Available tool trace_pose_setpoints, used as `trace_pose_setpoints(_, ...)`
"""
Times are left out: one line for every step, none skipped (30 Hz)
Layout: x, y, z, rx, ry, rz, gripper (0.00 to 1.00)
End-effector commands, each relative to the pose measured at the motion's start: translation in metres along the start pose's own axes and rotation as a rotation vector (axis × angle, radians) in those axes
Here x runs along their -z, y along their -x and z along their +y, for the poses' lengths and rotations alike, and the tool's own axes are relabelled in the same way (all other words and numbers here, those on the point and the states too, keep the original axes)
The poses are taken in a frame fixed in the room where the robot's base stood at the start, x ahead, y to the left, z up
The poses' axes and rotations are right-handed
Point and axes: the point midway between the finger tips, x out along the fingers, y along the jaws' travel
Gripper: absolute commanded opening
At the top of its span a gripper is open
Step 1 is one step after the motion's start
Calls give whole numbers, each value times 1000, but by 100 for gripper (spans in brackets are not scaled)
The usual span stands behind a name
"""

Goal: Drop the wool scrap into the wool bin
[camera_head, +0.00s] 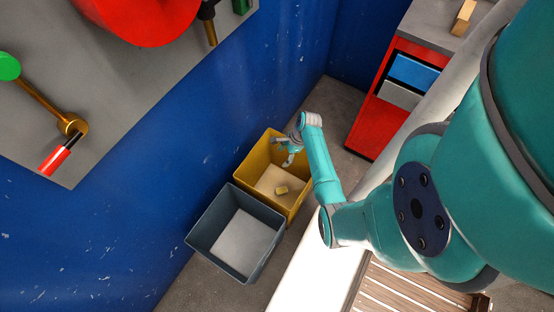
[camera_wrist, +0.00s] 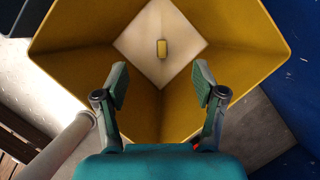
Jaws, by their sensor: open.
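The wool scrap (camera_head: 281,190) is a small yellow block lying on the pale floor of the yellow bin. It also shows in the wrist view (camera_wrist: 162,48), apart from my fingers. The yellow bin (camera_head: 249,160), likely the wool bin though no label is readable, stands on the floor against the blue wall; its sloping yellow walls fill much of the wrist view (camera_wrist: 215,30). My gripper (camera_head: 289,160) is over the yellow bin. In the wrist view my gripper (camera_wrist: 160,85) has its two fingers wide apart with nothing between them.
A grey bin (camera_head: 202,231) stands empty beside the yellow one. A red cabinet (camera_head: 372,126) with a blue drawer (camera_head: 414,72) is to the right, a wooden block (camera_head: 464,17) on its top. A grey panel (camera_head: 130,75) with red parts is at upper left.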

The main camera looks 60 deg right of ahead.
Motion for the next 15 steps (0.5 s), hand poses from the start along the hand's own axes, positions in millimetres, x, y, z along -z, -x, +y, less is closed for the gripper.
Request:
trace_pose_setpoints(0,3,0,1,0,0,70)
trace_pose_setpoints(0,5,0,2,0,0,70)
trace_pose_setpoints(0,9,-1,3,0,0,70)
trace_pose_setpoints(0,13,-1,3,0,0,70)
trace_pose_setpoints(0,18,-1,3,0,0,70)
trace_pose_setpoints(0,25,-1,4,0,1,70)
trace_pose_setpoints(0,30,-1,4,0,1,70)
trace_pose_setpoints(1,36,-1,5,0,1,70)
trace_pose_setpoints(1,45,-1,4,-1,1,70)
trace_pose_setpoints(1,51,-1,5,-1,1,70)
trace_pose_setpoints(1,57,0,3,-1,1,70)
trace_pose_setpoints(0,65,0,4,-1,1,70)
trace_pose_setpoints(1,71,-1,4,-1,1,70)
trace_pose_setpoints(1,77,-1,4,-1,1,70)
trace_pose_setpoints(1,84,0,4,-2,1,70)
